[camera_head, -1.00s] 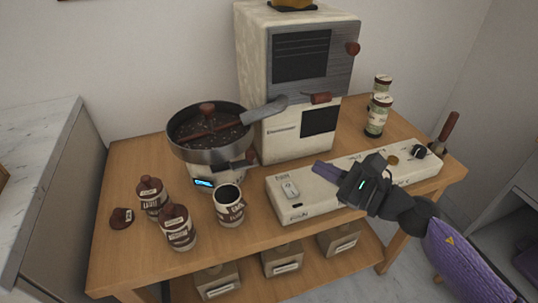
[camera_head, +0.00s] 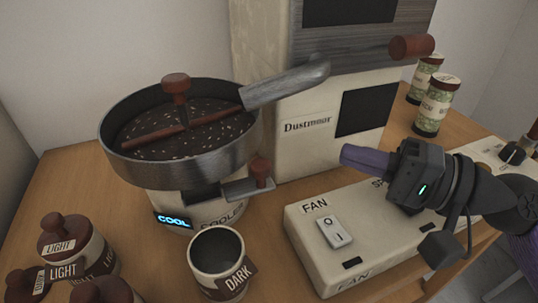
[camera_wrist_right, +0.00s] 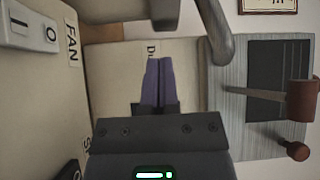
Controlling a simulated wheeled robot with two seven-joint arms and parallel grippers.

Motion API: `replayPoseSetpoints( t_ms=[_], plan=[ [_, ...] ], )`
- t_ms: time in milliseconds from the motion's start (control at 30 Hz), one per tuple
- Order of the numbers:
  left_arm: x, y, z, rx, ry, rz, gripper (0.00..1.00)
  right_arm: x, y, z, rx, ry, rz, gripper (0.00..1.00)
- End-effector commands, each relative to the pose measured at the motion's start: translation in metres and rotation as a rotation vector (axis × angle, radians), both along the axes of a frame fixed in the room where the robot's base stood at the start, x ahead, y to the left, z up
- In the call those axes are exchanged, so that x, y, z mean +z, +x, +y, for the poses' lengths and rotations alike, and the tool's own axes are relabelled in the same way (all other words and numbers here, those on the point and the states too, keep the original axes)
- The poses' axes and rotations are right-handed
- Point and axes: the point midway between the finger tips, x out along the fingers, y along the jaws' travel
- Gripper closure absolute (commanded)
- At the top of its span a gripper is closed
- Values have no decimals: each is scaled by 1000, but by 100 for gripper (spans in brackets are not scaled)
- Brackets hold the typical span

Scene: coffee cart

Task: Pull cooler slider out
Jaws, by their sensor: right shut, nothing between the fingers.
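The cooler (camera_head: 175,160) is a round metal pan of coffee beans on a cream base marked COOLER, with a lit COOL display. Its slider (camera_head: 250,187) is a grey plate with a red-brown knob (camera_head: 261,170) at the base's right side. My right gripper (camera_head: 347,156) is shut and empty, to the right of the knob and apart from it, above the fan panel. In the right wrist view its purple fingers (camera_wrist_right: 158,82) are together before the cream machine front. The slider is not clearly visible there. My left gripper is not in view.
A cup marked DARK (camera_head: 217,262) stands in front of the cooler. The control panel (camera_head: 335,225) with a fan switch lies below my right gripper. The roaster (camera_head: 320,140) stands behind, its metal chute (camera_head: 287,82) over the pan. Several labelled jars (camera_head: 75,250) stand at left.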

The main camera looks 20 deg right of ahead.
Motion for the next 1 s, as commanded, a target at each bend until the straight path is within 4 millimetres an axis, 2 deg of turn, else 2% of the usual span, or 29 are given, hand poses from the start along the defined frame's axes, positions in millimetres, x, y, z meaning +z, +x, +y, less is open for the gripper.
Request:
replayPoseSetpoints(
  t_ms=[367, 600, 800, 1000],
  plan=[
    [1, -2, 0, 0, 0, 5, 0, 3, 4, 5, 3, -4, -3, 100],
    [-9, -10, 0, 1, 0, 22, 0, 0, 36, 37, 4, -12, -2, 100],
    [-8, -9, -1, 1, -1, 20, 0, 6, 52, 53, 0, -6, -9, 100],
    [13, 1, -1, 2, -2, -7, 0, 13, 64, 62, -10, 10, -12, 100]
  ],
)
